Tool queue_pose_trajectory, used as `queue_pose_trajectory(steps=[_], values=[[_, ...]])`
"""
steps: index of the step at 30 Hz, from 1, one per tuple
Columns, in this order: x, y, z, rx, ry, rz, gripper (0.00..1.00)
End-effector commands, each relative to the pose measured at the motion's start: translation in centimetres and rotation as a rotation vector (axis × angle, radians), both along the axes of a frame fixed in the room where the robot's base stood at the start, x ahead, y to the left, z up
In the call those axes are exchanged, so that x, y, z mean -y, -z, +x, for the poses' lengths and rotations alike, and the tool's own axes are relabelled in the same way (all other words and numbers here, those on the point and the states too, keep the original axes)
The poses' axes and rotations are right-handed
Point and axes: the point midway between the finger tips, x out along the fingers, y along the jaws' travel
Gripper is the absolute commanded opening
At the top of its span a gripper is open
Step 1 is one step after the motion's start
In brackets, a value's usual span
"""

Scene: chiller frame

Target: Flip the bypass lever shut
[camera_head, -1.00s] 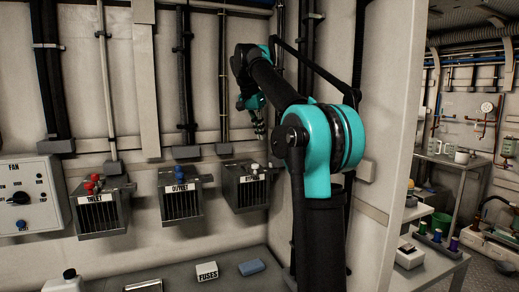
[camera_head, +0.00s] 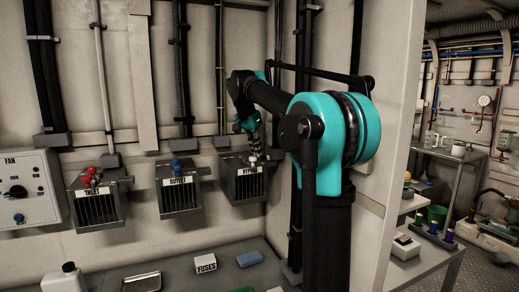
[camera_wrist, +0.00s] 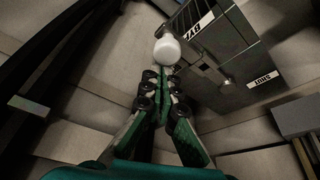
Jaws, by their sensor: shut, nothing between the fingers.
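In the wrist view, the box (camera_wrist: 222,82) lies right of the fingers. The white round lever knob (camera_wrist: 167,50) stands beside the box's labelled top, just beyond my fingertips. I cannot tell whether the fingertips touch it. My gripper (camera_wrist: 162,77) is shut with nothing between its fingers. In the head view, my gripper (camera_head: 253,150) points down at the box's top edge. The lever's shaft is hidden.
The outlet box (camera_head: 180,200) with blue knobs and the inlet box (camera_head: 97,209) with red knobs hang to the left. A fan panel (camera_head: 25,192) is at far left. A bench below holds a fuses box (camera_head: 205,264) and a blue block (camera_head: 249,259).

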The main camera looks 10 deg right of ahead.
Motion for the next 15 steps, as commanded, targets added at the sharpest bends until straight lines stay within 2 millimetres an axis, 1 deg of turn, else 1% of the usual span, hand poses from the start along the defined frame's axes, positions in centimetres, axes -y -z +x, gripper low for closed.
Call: queue_pose_trajectory(steps=[10, 15], values=[[-0.04, -0.01, -0.02, 0.000, 0.003, 0.000, 0.00], [-0.43, -0.01, -0.10, 0.001, 0.031, 0.000, 0.00]])
